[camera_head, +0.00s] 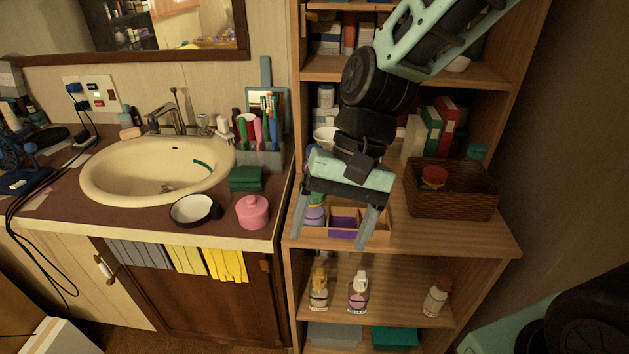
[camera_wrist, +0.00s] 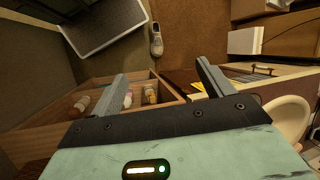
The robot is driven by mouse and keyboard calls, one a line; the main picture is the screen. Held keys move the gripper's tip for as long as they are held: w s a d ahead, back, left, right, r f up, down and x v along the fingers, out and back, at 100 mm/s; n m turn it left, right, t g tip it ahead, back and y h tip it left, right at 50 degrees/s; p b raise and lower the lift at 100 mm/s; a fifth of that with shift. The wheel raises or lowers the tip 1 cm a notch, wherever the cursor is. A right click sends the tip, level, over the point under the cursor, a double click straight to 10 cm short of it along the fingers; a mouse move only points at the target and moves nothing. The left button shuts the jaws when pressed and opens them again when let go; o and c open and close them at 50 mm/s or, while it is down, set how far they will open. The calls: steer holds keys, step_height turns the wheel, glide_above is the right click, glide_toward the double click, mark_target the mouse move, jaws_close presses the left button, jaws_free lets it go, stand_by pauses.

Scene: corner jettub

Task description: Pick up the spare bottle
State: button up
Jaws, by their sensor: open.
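Three bottles stand upright on the lower shelf: one with a yellow top (camera_head: 319,290), a pink one with a white top (camera_head: 358,292), and a pale one with a reddish cap (camera_head: 436,297) at the right. I cannot tell which is the spare bottle. My gripper (camera_head: 332,236) is open and empty, fingers pointing down in front of the counter-height shelf, above and apart from the bottles. The wrist view shows the yellow-topped bottle (camera_wrist: 150,94), the pink bottle (camera_wrist: 128,98) and the pale bottle (camera_wrist: 82,104) beyond my open fingers (camera_wrist: 161,72).
A wooden divided box (camera_head: 342,228) sits behind my fingers, partly hidden. A wicker basket (camera_head: 450,190) stands right of it. The shelf board (camera_head: 440,238) overhangs the bottles. Left is a counter with a sink (camera_head: 158,170), pink jar (camera_head: 253,212) and hanging cloths (camera_head: 186,260).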

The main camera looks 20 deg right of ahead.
steer(key=w+d+f+m+t+y+b, duration=0.2)
steer(key=w+d+f+m+t+y, duration=0.15)
steer(key=w+d+m, duration=0.75)
steer(key=w+d+f+m+t+y+b, duration=0.3)
steer(key=w+d+m+t+y, duration=0.15)
steer(key=w+d+m, duration=0.65)
steer(key=w+a+f, duration=0.1)
steer(key=w+a, duration=0.1)
steer(key=a, duration=0.2)
steer(key=w+a+f+n, duration=0.1)
steer(key=w+a+f, duration=0.1)
steer(key=a, duration=0.2)
steer(key=w+a+f+n, duration=0.1)
steer(key=w+a, duration=0.1)
steer(key=a, duration=0.2)
steer(key=shift+w+f+y, duration=0.15)
steer(key=shift+w+y, duration=0.05)
steer(key=shift+y, duration=0.1)
steer(key=shift+r+x, duration=0.15)
steer(key=shift+x, duration=1.2)
steer(key=shift+r+x, duration=0.1)
steer(key=shift+x, duration=1.3)
steer(key=shift+w, duration=0.15)
steer(key=c, duration=1)
steer(key=shift+c, duration=1.2)
